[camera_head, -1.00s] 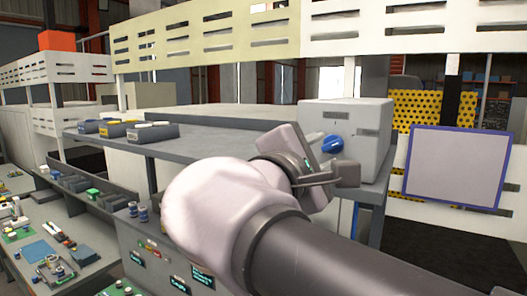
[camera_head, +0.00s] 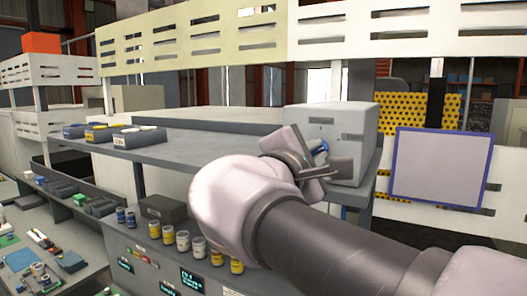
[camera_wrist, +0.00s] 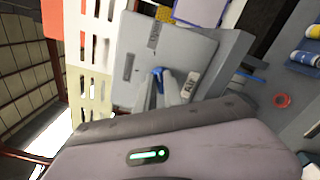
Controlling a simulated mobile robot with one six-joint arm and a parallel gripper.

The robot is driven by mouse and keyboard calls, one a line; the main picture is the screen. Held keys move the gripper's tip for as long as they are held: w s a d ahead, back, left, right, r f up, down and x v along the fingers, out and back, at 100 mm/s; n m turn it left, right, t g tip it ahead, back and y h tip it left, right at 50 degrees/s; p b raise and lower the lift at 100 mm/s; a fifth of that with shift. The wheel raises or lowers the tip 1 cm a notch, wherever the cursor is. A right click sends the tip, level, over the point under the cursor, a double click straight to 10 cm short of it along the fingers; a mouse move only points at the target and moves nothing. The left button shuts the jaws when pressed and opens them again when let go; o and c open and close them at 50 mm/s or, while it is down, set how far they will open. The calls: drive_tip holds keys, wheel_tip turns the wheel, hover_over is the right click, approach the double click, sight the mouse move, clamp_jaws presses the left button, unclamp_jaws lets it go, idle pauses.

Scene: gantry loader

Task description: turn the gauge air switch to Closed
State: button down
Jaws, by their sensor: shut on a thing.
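The gauge air switch appears as a blue knob (camera_head: 320,146) on the front of a light grey box (camera_head: 362,132). The box stands at the right end of the grey shelf. My gripper (camera_head: 322,160) is at the knob, covering much of it in the head view. In the wrist view the fingers (camera_wrist: 166,88) are shut on the blue knob (camera_wrist: 157,74), in front of the box face (camera_wrist: 190,50).
Small labelled bins (camera_head: 140,136) sit at the left of the shelf (camera_head: 200,150). Several small jars (camera_head: 183,241) stand on the lower console, below my arm. A blue-framed panel (camera_head: 442,167) hangs right of the box. The shelf's middle is clear.

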drive_tip(key=shift+n, duration=0.3)
drive_tip(key=n+p, duration=0.3)
drive_tip(key=n, duration=0.3)
drive_tip(key=shift+a+r, duration=0.1)
drive_tip(key=shift+r, duration=0.05)
drive_tip(key=n+p, duration=0.3)
drive_tip(key=n, duration=0.2)
drive_tip(key=shift+w, duration=0.1)
drive_tip(key=shift+n, duration=0.3)
drive_tip(key=c, duration=1.5)
unclamp_jaws()
drive_tip(key=shift+o, duration=0.2)
drive_tip(key=shift+a, duration=0.1)
drive_tip(key=b+v, duration=0.3)
drive_tip(key=v, duration=1.4)
drive_tip(key=shift+s, duration=0.25)
